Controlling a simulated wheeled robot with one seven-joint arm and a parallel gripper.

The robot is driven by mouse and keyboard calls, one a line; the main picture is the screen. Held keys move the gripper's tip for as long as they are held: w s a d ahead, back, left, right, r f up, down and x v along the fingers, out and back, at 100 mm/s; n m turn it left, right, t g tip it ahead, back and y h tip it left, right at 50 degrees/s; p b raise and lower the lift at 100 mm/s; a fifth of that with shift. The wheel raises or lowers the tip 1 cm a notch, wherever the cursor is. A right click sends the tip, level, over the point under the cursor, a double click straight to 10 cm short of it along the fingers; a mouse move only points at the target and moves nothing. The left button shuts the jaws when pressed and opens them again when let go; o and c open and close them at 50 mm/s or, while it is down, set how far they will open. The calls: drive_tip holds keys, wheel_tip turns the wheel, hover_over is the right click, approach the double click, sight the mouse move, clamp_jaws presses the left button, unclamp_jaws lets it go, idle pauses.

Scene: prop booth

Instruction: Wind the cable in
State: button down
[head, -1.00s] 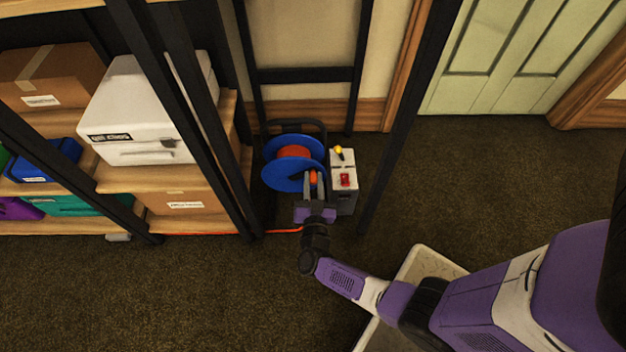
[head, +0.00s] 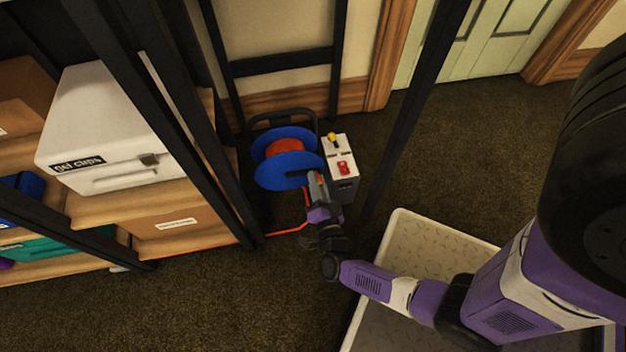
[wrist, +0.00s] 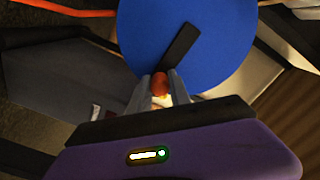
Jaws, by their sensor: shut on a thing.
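A cable reel with blue side discs (head: 290,172) stands on the floor in a black frame, with orange cable (head: 287,147) wound between the discs. In the wrist view the near blue disc (wrist: 225,30) carries a black crank arm (wrist: 179,45) ending in an orange-red knob (wrist: 160,84). My gripper (wrist: 160,92) is shut on this knob, one finger on each side. In the head view my gripper (head: 315,185) is at the reel's lower right, and its fingers hide the knob. The loose orange cable (head: 200,246) runs along the floor from the reel to the left.
A grey-white box (head: 343,160) with a yellow-tipped lever (head: 332,137) and a red switch (head: 344,168) stands right beside the reel. Dark posts (head: 415,105) and a loaded shelf (head: 110,205) flank the space. Carpet in front is open.

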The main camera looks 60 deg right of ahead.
sight(293, 185)
drive_tip(key=f+m, duration=0.1)
drive_tip(key=m, duration=0.1)
drive_tip(key=w+a+f+m, duration=0.1)
drive_tip(key=f+m, duration=0.1)
drive_tip(key=m, duration=0.1)
drive_tip(key=w+f+m+b, duration=0.1)
drive_tip(key=m, duration=0.2)
drive_tip(key=shift+a+f, duration=0.25)
drive_tip(key=shift+f, duration=0.15)
drive_tip(key=m, duration=0.1)
drive_tip(key=w+a+f+m, duration=0.1)
drive_tip(key=m, duration=0.2)
drive_tip(key=shift+w+a+f, duration=0.15)
drive_tip(key=shift+w+a, duration=0.05)
drive_tip(key=shift+w, duration=0.1)
drive_tip(key=shift+w+a+f+m, duration=0.1)
drive_tip(key=shift+w+a+m, duration=0.2)
drive_tip(key=shift+m, duration=0.5)
drive_tip(key=shift+w+a+f+m, duration=0.1)
drive_tip(key=shift+w+a+m, duration=0.2)
drive_tip(key=shift+m, duration=0.5)
drive_tip(key=shift+w, duration=0.1)
drive_tip(key=c, duration=1.2)
unclamp_jaws()
drive_tip(key=v, duration=0.7)
drive_tip(key=shift+s+a, duration=0.25)
drive_tip(key=shift+s, duration=0.05)
